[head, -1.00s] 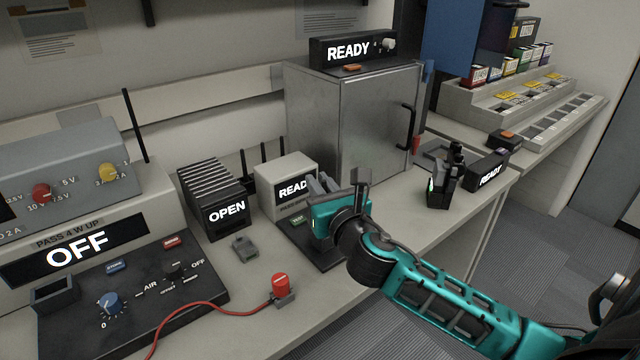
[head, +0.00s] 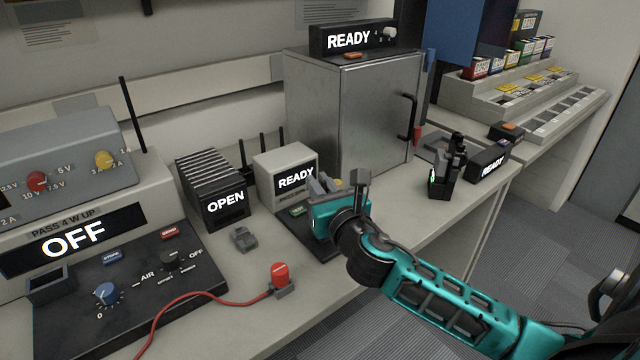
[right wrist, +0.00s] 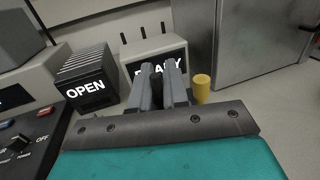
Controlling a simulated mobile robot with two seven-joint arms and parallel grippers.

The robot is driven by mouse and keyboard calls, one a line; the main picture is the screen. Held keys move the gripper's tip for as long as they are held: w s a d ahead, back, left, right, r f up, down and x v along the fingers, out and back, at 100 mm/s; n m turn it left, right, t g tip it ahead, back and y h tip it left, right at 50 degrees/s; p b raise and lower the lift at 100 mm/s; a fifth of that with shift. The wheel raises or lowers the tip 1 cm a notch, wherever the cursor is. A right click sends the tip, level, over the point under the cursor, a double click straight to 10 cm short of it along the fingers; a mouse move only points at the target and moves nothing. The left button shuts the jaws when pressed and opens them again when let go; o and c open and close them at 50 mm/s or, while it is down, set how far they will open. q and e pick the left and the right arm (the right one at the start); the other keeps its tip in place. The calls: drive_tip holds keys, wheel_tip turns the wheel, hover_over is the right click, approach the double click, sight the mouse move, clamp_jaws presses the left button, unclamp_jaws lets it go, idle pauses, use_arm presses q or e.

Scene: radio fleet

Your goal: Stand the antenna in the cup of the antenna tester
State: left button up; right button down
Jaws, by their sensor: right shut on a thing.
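The tester (head: 268,168) is a pale box with a READY display and a dark base plate (head: 322,252) in front; it also shows in the right wrist view (right wrist: 128,49). My right gripper (head: 324,186) is over the base plate, in front of the box. In the right wrist view my right gripper (right wrist: 162,76) is shut on a slim black piece (right wrist: 157,84), apparently the antenna, mostly hidden between the fingers. My left gripper is not in view.
Several black antennas (head: 263,146) stand behind the tester. A black ribbed OPEN unit (head: 212,186) is left of it, a metal cabinet (head: 372,110) behind right. A yellow cylinder (right wrist: 202,88) is close right of the fingers. A red-topped plug (head: 280,272) lies in front.

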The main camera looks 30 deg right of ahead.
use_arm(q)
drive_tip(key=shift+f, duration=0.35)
use_arm(e)
drive_tip(key=shift+f, duration=0.5)
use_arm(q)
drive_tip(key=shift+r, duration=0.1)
use_arm(e)
drive_tip(key=c, duration=1.1)
unclamp_jaws()
drive_tip(key=shift+r, duration=0.1)
drive_tip(key=shift+o, duration=0.2)
drive_tip(key=shift+s, duration=0.25)
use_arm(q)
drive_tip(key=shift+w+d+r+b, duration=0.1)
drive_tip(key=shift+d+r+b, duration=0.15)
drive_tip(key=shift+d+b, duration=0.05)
use_arm(e)
drive_tip(key=s+a, duration=0.2)
drive_tip(key=s, duration=1)
drive_tip(key=shift+a, duration=0.15)
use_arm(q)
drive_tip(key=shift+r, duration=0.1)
use_arm(e)
drive_tip(key=shift+s, duration=0.1)
